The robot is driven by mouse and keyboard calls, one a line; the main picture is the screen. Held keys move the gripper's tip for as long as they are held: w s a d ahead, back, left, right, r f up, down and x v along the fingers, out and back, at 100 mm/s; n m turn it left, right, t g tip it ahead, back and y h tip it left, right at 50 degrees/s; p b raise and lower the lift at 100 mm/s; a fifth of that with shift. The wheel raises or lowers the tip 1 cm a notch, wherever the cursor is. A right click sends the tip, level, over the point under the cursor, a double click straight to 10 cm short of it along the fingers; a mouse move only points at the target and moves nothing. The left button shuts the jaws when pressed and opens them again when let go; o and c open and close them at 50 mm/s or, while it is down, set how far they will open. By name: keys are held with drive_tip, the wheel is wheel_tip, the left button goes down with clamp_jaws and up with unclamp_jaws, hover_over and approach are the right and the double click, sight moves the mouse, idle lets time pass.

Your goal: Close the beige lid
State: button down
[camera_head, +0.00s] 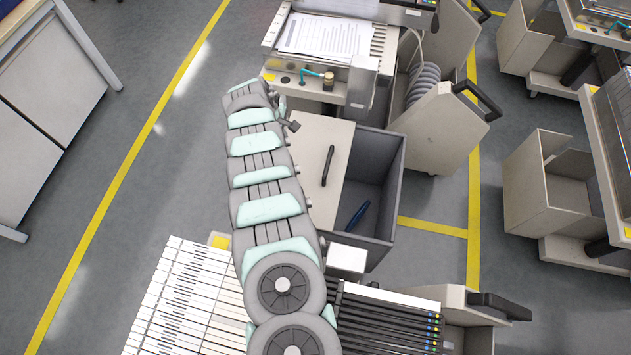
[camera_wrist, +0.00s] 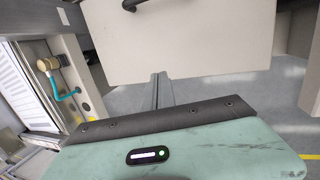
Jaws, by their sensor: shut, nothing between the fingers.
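The beige lid (camera_head: 313,150) with a black bar handle (camera_head: 327,166) is at the left side of a dark grey bin (camera_head: 386,221). The bin's right part is uncovered. My arm hides the lid's left edge. In the wrist view the lid (camera_wrist: 190,48) fills the top middle, with its handle (camera_wrist: 136,4) at the top edge. My gripper (camera_wrist: 161,76) is shut and empty, its fingertips near the lid's lower edge; I cannot tell whether they touch it. In the head view my gripper is mostly hidden by my arm, near the lid's far left corner.
A blue object (camera_head: 357,216) lies inside the bin. A feeder machine (camera_head: 325,60) with a teal hose stands behind the bin. A slatted feeder (camera_head: 185,300) and black rails (camera_head: 385,322) are in front. Floor is free to the right of the bin.

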drive_tip(key=s+d+r+n+g+h+b, duration=0.1)
drive_tip(key=s+d+g+h+b, duration=0.15)
drive_tip(key=s, duration=0.35)
drive_tip(key=b, duration=0.5)
approach(316, 182)
drive_tip(key=shift+w+a+f+g+y, duration=0.1)
drive_tip(key=shift+a+f+g+y, duration=0.1)
drive_tip(key=shift+f, duration=0.2)
drive_tip(key=shift+w+a+f+g+y, duration=0.1)
drive_tip(key=shift+w+a+f+y, duration=0.05)
drive_tip(key=shift+f, duration=0.25)
drive_tip(key=d+p, duration=0.2)
drive_tip(key=d, duration=0.1)
drive_tip(key=shift+s+f+p, duration=0.1)
drive_tip(key=shift+s+p, duration=0.05)
drive_tip(key=shift+p, duration=0.15)
drive_tip(key=shift+d, duration=0.4)
drive_tip(key=shift+d+f, duration=0.2)
